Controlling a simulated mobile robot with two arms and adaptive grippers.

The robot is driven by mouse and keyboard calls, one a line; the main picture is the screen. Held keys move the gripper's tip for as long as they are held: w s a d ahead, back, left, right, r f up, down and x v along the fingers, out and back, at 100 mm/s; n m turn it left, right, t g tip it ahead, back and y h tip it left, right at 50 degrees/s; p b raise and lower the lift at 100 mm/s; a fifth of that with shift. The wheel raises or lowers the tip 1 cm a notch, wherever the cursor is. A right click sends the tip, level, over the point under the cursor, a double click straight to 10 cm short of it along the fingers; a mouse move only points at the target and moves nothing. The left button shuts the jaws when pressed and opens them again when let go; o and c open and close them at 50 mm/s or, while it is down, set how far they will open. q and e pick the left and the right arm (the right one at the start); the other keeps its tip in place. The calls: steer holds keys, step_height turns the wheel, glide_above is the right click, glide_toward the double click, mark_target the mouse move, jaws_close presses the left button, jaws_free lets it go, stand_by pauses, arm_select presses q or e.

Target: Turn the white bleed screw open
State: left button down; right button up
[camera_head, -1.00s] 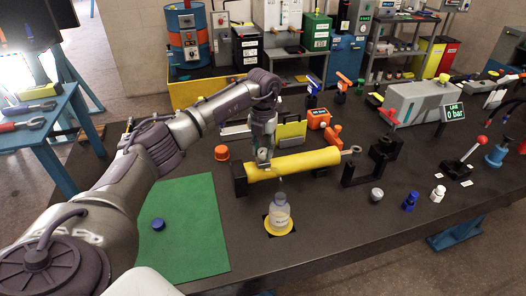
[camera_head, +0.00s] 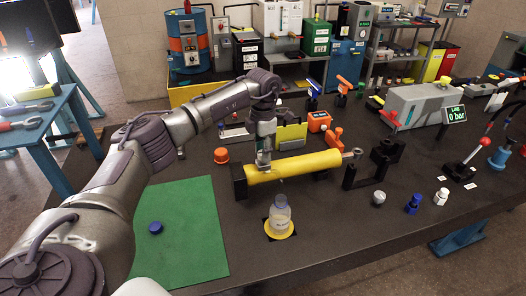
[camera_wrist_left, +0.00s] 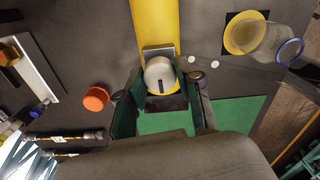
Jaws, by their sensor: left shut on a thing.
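The white bleed screw (camera_wrist_left: 160,76) shows in the left wrist view as a pale round head with a dark slot, at the end of the yellow cylinder (camera_wrist_left: 155,22). My left gripper (camera_wrist_left: 160,84) is shut on it, one dark green finger on each side. In the head view the left gripper (camera_head: 264,161) comes down onto the yellow cylinder (camera_head: 305,166) near its left end, and hides the screw. A clear bottle (camera_head: 281,217) with a blue rim stands upright on a yellow disc (camera_head: 280,235) in front of the cylinder. My right gripper is not in view.
A green mat (camera_head: 185,240) with a blue cap (camera_head: 156,228) lies left. An orange cap (camera_head: 221,155) sits behind the cylinder's left end. A grey unit with a "0 bar" display (camera_head: 456,114) stands back right. Small white (camera_head: 441,196), blue (camera_head: 413,204) and grey (camera_head: 378,197) parts stand front right.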

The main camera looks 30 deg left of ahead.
arm_select(q)
steer(key=shift+m, duration=0.3)
steer(key=c, duration=0.8)
jaws_free()
steer(key=shift+o, duration=0.2)
steer(key=shift+r, duration=0.1)
step_height(320, 180, up, 12)
